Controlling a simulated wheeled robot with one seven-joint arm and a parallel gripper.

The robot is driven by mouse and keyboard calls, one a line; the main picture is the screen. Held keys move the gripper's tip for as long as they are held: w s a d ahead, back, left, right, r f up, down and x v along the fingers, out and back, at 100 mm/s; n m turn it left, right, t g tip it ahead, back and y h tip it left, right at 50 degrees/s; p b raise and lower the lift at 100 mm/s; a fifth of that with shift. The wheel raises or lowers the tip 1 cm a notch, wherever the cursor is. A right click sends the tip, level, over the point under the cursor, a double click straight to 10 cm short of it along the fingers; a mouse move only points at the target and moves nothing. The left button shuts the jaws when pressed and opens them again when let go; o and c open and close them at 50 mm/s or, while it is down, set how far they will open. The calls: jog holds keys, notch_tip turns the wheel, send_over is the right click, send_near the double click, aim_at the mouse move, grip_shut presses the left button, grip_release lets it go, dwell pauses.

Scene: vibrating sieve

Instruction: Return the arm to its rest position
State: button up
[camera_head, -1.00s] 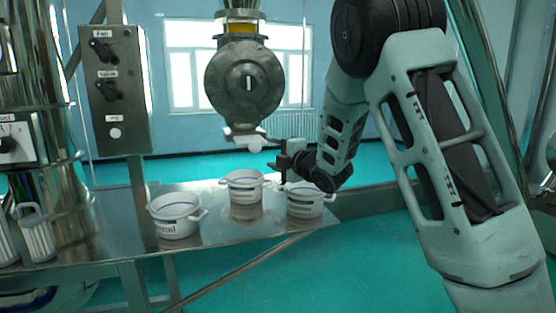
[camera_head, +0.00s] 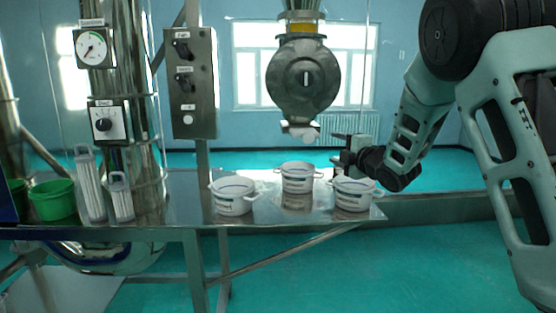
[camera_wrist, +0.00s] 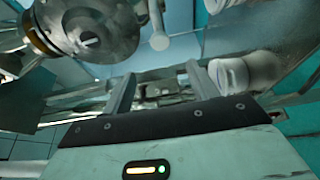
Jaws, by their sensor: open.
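My gripper (camera_head: 347,146) is at the end of my arm, which reaches in from the right. It is above the right end of the steel table (camera_head: 270,212), behind and above the rightmost white pot (camera_head: 353,193). In the wrist view its two fingers (camera_wrist: 162,88) are apart with nothing held between them. The wrist view also shows a white pot (camera_wrist: 229,76) just right of the fingers and the round metal valve (camera_wrist: 85,25) at the upper left.
Two more white pots, the middle one (camera_head: 297,177) and the left one (camera_head: 233,195), stand on the table. The valve (camera_head: 303,78) hangs above them. A switch box (camera_head: 190,83), gauge (camera_head: 93,48), filter cylinders (camera_head: 90,186) and green bucket (camera_head: 53,199) are left. The floor in front is clear.

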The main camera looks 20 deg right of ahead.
jog(key=s+a+f+m+g, duration=0.5)
jog(key=s+a, duration=0.4)
jog(key=a, duration=0.3)
jog(key=s+a+f+m+g, duration=0.5)
jog(key=s+a, duration=0.3)
jog(key=a, duration=0.3)
jog(key=s+a+f+m+g, duration=0.1)
jog(key=s+g, duration=0.3)
jog(key=s, duration=0.9)
jog(key=s+a+f+g+h, duration=0.1)
jog(key=s+a+f+g, duration=0.2)
jog(key=s, duration=1.1)
jog(key=shift+a+f+m+g+h, duration=0.2)
jog(key=shift+m+g+h, duration=0.1)
jog(key=shift+m+g, duration=0.1)
